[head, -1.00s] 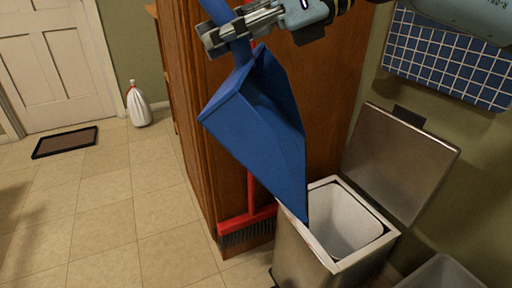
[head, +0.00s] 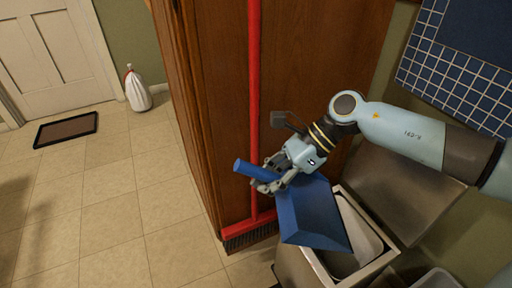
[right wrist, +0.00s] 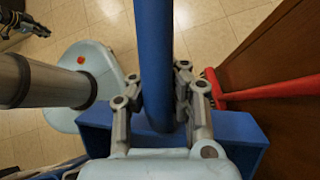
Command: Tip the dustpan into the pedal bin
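The blue dustpan (head: 312,215) hangs tilted over the open pedal bin (head: 296,266), its pan covering part of the bin's mouth. My right gripper (head: 270,182) is shut on the dustpan's handle. In the right wrist view the two fingers (right wrist: 152,95) close on either side of the blue handle (right wrist: 153,40), with the pan (right wrist: 238,128) beyond them. The bin's metal lid (head: 405,195) stands raised behind it, and a white liner shows inside. The inside of the pan is not clearly seen, and I see no debris.
A red broom (head: 254,100) leans against the wooden cabinet (head: 210,120), close to the gripper. A second container (head: 437,279) stands right of the bin.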

